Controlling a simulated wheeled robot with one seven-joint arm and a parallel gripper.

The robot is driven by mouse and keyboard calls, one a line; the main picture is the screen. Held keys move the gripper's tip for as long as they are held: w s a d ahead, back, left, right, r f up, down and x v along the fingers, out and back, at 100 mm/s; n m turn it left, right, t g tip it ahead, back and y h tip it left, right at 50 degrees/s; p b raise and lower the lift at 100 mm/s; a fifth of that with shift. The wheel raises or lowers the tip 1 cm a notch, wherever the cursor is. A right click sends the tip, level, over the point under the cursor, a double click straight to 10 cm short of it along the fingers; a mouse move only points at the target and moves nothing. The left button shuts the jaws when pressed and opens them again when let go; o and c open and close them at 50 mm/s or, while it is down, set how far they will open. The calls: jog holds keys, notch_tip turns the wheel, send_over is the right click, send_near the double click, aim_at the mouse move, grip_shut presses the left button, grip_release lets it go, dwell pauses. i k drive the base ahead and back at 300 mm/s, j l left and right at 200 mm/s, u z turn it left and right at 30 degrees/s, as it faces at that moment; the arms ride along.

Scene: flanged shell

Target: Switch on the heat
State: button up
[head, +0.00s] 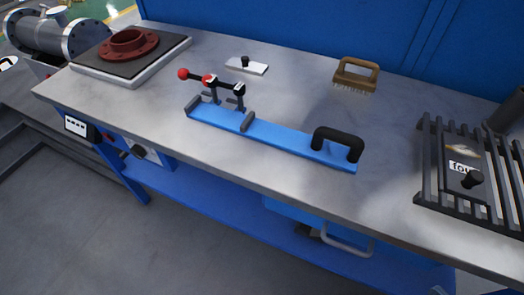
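A square plate with a dark top and pale base (88,66) sits at the back left of the bench; it looks like a heater. A red-brown flanged ring (130,43) rests on it. Below the bench's front edge on the left is a small dark box with a white display (76,126); its reading is too small to tell. To its right on the front is a pale panel with a dark knob or switch (138,151); its setting cannot be told. My gripper is not in view.
On the grey bench (300,85) lie a blue fixture (280,139) with a black handle and red-knobbed clamp, a white plate (258,69), and a wooden brush (355,73). A dark slatted rack (430,165) stands right. Steel flanged pipe (60,36) is far left. Floor in front is clear.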

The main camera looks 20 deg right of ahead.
aim_at(106, 135)
jog(key=i+j, duration=0.1)
jog(key=j, duration=0.3)
jog(key=i+j, duration=0.1)
jog(key=j, duration=0.25)
jog(key=i+j+u, duration=0.1)
jog(key=j, duration=0.3)
jog(key=i+j, duration=0.15)
jog(key=j, duration=0.2)
jog(key=i+j, duration=0.1)
jog(key=j, duration=0.3)
jog(key=i+j+u, duration=0.1)
jog(key=j, duration=0.25)
jog(key=i+j, duration=0.15)
jog(key=j, duration=0.25)
jog(key=i+j, duration=0.15)
jog(key=j, duration=0.2)
